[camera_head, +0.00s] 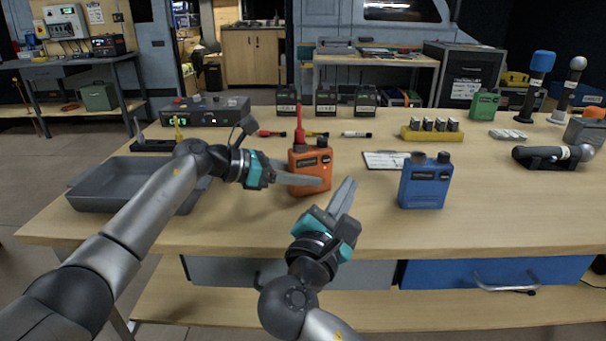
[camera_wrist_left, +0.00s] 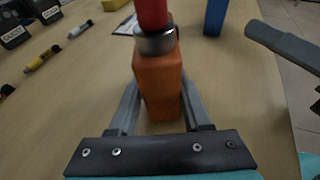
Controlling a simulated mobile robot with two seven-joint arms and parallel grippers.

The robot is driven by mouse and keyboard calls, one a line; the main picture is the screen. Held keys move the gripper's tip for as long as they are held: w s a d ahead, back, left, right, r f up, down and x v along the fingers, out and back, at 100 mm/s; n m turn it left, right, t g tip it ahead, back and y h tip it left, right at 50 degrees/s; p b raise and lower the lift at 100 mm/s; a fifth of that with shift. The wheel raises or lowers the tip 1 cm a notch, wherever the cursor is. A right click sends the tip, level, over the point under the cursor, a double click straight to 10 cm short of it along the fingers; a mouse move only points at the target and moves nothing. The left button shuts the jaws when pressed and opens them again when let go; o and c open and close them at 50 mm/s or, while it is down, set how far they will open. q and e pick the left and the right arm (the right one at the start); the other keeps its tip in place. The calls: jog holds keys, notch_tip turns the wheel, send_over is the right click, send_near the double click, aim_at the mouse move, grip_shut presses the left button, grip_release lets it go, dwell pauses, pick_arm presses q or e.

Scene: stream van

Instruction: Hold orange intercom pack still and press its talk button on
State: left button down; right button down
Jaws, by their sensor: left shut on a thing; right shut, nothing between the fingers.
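The orange intercom pack (camera_head: 312,170) stands upright on the table with a red antenna on top; it also shows in the left wrist view (camera_wrist_left: 160,85). My left gripper (camera_head: 300,178) reaches it from the left and is shut on it, one finger along each side in the left wrist view (camera_wrist_left: 158,105). My right gripper (camera_head: 345,190) is shut and empty, in front and to the right of the pack, apart from it. It shows at the right of the left wrist view (camera_wrist_left: 280,45). I cannot make out the talk button or its state.
A blue pack (camera_head: 425,182) stands to the right. A grey tray (camera_head: 90,193) lies at left. A clipboard (camera_head: 385,160), several markers (camera_head: 356,134) and a yellow battery holder (camera_head: 432,134) lie behind. The table's front middle is clear.

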pick_arm(q)
jog(key=shift+c, duration=1.4)
grip_release()
